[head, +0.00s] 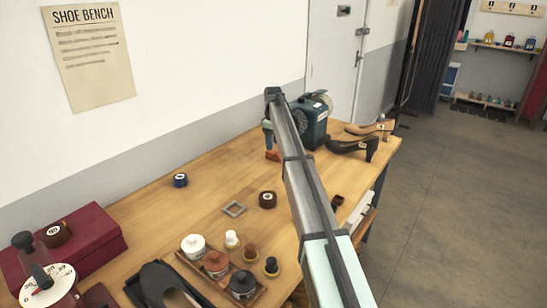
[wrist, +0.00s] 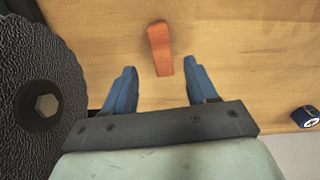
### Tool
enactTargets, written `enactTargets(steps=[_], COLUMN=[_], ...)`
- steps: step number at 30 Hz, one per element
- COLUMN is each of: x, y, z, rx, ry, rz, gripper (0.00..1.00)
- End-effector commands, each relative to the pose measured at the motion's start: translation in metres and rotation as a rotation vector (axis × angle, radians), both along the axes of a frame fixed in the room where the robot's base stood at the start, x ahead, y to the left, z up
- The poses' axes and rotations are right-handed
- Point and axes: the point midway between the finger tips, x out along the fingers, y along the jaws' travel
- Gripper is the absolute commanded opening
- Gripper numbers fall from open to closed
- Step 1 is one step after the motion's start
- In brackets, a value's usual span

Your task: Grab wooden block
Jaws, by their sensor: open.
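A small orange-brown block, which looks like the wooden block, lies on the bench (head: 220,195) at its far end. In the wrist view the block (wrist: 159,45) is long and slightly tapered, and its near end lies in line with the gap between my fingertips. In the head view the block (head: 273,155) shows just below my gripper (head: 267,132), partly hidden by the arm. In the wrist view my gripper (wrist: 163,70) is open, with blue fingers on either side of the gap and nothing held. I cannot tell how high the fingertips are above the bench.
A dark machine (head: 315,120) with a textured wheel (wrist: 68,100) stands close beside my gripper. Shoes (head: 352,147) lie right of it. A tray of jars (head: 262,290) is in front.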

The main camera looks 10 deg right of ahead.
Motion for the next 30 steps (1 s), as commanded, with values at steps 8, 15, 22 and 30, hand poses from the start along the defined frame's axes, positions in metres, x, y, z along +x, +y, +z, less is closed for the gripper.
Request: enactTargets(steps=[8,15,22,30], x=[-0.003,-0.005,-0.004,-0.004], y=[-0.001,-0.001,-0.001,-0.001], z=[-0.017,-0.048,-0.056,-0.056], rx=[0.0,0.0,0.0,0.0], ry=[0.001,0.001,0.0,0.0], rz=[0.0,0.0,0.0,0.0], gripper=[0.57,0.57,0.57,0.41])
